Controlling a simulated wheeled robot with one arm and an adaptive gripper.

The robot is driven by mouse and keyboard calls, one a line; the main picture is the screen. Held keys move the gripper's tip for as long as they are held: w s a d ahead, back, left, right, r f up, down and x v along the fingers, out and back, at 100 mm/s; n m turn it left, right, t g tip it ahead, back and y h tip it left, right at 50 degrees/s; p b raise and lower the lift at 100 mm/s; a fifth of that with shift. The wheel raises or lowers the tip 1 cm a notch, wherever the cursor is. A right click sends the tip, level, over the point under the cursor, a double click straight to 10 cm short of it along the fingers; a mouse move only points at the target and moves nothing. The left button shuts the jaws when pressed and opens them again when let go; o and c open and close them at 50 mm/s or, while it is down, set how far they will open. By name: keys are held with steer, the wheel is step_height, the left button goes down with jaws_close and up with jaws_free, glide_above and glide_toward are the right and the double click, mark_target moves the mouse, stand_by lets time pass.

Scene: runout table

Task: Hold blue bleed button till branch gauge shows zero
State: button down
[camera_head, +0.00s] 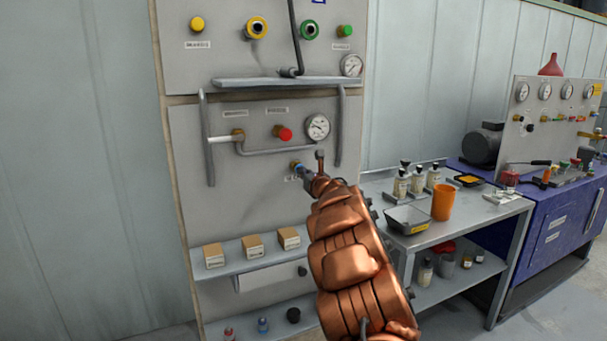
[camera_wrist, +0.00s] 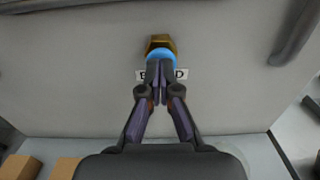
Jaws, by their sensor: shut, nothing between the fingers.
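The blue bleed button (camera_wrist: 161,57) sits in a brass fitting on the grey panel, above a label partly hidden by my fingers. My gripper (camera_wrist: 160,68) is shut and empty, with its fingertips at the lower part of the button. They look to be touching it, but I cannot tell how far it is pressed. In the head view the button (camera_head: 298,168) shows just left of my gripper (camera_head: 305,176). The round white branch gauge (camera_head: 317,127) is above and right of the button. Its needle is too small to read surely.
A red button (camera_head: 284,133) and a brass valve fitting (camera_head: 237,135) are on the panel above. A grey guard bar (camera_head: 340,125) stands right of the gauge. Small boxes (camera_head: 253,245) sit on the shelf below. A side table (camera_head: 460,219) with bottles and an orange cup (camera_head: 443,201) stands right.

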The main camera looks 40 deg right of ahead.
steer(key=shift+w+f, duration=0.1)
steer(key=shift+w+d+r+b, duration=0.25)
steer(key=shift+w+r+b, duration=0.05)
steer(key=shift+w+b, duration=0.45)
steer(key=shift+a+r, duration=0.15)
steer(key=shift+r, duration=0.3)
stand_by(0.4)
steer(key=shift+a+f, duration=0.1)
steer(key=f+b+v, duration=0.1)
steer(key=b+v, duration=0.5)
steer(key=v, duration=0.8)
steer(key=shift+d, duration=0.35)
